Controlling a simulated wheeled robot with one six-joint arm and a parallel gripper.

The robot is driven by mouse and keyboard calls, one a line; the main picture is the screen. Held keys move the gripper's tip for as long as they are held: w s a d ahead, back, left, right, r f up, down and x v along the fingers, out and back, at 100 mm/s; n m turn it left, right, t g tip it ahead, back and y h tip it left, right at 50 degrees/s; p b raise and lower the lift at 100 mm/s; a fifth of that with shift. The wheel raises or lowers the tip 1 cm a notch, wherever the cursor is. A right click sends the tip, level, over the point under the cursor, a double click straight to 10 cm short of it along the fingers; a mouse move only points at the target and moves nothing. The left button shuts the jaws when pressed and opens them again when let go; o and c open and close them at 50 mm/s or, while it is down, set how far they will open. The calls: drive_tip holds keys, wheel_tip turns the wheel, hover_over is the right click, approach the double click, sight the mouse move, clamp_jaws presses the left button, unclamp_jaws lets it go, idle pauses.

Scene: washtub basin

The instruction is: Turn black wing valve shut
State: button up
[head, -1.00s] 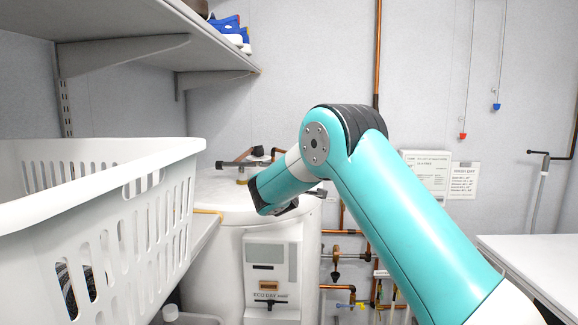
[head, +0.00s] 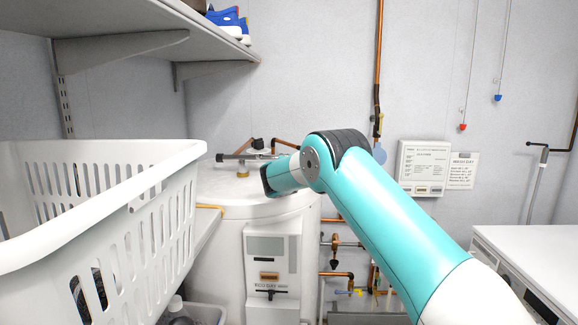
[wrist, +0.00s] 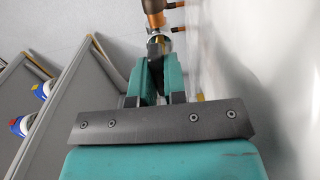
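A small black handle (head: 258,144) stands on the copper and grey pipework above the white tank; it looks like the wing valve, but it is too small to be sure. My gripper's fingers are hidden in the head view, behind my teal wrist at the tank top. In the wrist view my gripper (wrist: 158,62) has its two teal fingers apart. A dark piece (wrist: 158,44) shows between or just beyond their tips, in front of a copper pipe (wrist: 153,10) with a metal collar. I cannot tell whether the fingers touch it.
A white laundry basket (head: 130,205) stands close on the left, under a grey shelf (head: 110,50) with blue shoes. The white tank (head: 215,240) has a control panel (head: 271,262). Copper pipes and small valves (head: 336,242) run to its right.

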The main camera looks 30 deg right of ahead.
clamp_jaws()
drive_tip(key=shift+f+b, duration=0.15)
drive_tip(key=shift+b, duration=0.4)
drive_tip(key=m+b, duration=0.2)
drive_tip(key=b, duration=0.1)
drive_tip(key=shift+f, duration=0.2)
drive_tip(key=m+b, duration=0.3)
drive_tip(key=b, duration=0.1)
drive_tip(key=shift+r+m+b, duration=0.25)
drive_tip(key=shift+m+b, duration=0.75)
drive_tip(key=shift+m, duration=0.2)
